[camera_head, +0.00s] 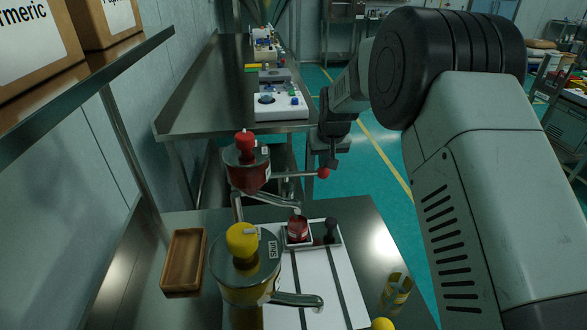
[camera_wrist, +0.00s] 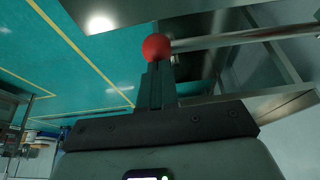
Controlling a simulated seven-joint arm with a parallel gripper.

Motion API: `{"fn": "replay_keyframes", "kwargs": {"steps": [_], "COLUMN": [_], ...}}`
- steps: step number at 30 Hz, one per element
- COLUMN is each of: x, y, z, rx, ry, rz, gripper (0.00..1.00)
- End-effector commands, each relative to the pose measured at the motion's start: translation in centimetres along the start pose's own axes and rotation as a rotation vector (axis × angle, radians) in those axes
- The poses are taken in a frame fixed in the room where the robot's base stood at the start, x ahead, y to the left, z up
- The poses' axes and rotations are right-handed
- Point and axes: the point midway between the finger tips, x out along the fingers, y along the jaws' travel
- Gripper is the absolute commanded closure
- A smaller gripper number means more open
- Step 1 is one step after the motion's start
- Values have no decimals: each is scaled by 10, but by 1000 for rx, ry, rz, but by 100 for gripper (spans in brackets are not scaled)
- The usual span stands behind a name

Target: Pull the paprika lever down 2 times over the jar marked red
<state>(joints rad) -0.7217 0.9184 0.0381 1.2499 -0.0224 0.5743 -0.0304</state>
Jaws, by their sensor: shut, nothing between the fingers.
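The red dispenser (camera_head: 247,172) has a red knob on its lid and a small label too tiny to read. Its lever is a thin metal rod reaching right to a red ball (camera_head: 323,173). My gripper (camera_head: 331,163) is shut and empty, right at the red ball. In the wrist view the ball (camera_wrist: 156,47) shows at the tips of my closed fingers (camera_wrist: 156,72); I cannot tell whether they touch. A jar with red contents (camera_head: 298,230) stands in a small tray (camera_head: 290,246), near the end of the red dispenser's curved spout (camera_head: 275,201).
A yellow-knobbed dispenser (camera_head: 245,272) stands in front, with a yellow ball (camera_head: 383,324) at the lower edge. A yellow-marked jar (camera_head: 396,291) is at right. A wooden tray (camera_head: 184,262) is at left. A shelf with boxes overhangs the upper left.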

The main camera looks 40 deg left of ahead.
Motion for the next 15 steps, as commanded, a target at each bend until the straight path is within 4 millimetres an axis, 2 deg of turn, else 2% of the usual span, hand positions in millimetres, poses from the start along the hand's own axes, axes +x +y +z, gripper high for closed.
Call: {"fn": "replay_keyframes", "kwargs": {"steps": [15], "x": [-48], "y": [0], "z": [-21], "rx": [0], "ry": [1], "rz": [0], "gripper": [100]}}
